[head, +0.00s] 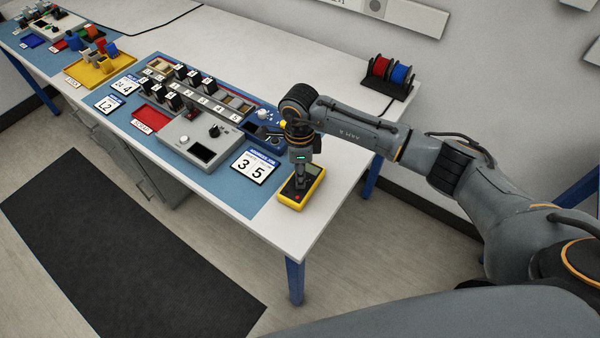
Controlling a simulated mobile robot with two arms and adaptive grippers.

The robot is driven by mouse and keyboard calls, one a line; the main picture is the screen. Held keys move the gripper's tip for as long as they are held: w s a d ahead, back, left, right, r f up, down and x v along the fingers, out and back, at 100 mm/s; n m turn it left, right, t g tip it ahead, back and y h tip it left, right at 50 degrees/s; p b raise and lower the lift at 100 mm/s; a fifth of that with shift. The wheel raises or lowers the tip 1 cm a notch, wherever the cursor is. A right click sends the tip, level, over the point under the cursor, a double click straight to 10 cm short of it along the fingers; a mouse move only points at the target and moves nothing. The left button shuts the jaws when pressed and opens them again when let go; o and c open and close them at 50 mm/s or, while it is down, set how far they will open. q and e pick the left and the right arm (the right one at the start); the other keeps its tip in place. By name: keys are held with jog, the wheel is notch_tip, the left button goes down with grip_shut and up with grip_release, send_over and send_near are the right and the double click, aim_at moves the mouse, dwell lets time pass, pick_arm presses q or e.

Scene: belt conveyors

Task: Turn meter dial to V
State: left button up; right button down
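The yellow meter (293,203) lies near the right front corner of the white table. Part of its grey screen (314,170) shows at its far end. My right gripper (299,187) points straight down over the middle of the meter, at the place of the dial. The fingers look close together and appear to reach the dial. The dial is hidden behind them, so its setting and any grip on it cannot be read. My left gripper is not in view.
A card reading 3 5 (255,166) and a grey control box (190,138) lie left of the meter. A rack with red and blue spools (388,78) stands at the far right. Bare table lies between rack and meter. The table edge is close to the meter.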

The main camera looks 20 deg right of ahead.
jog(key=shift+m, duration=0.4)
jog(key=m+b, duration=0.1)
jog(key=m, duration=0.1)
jog(key=shift+f+m+b, duration=0.1)
jog(key=shift+m+b, duration=0.3)
jog(key=m+b, duration=0.1)
jog(key=m, duration=0.4)
jog(key=shift+b, duration=0.3)
jog(key=c, duration=1.1)
grip_release()
jog(key=shift+c, duration=0.2)
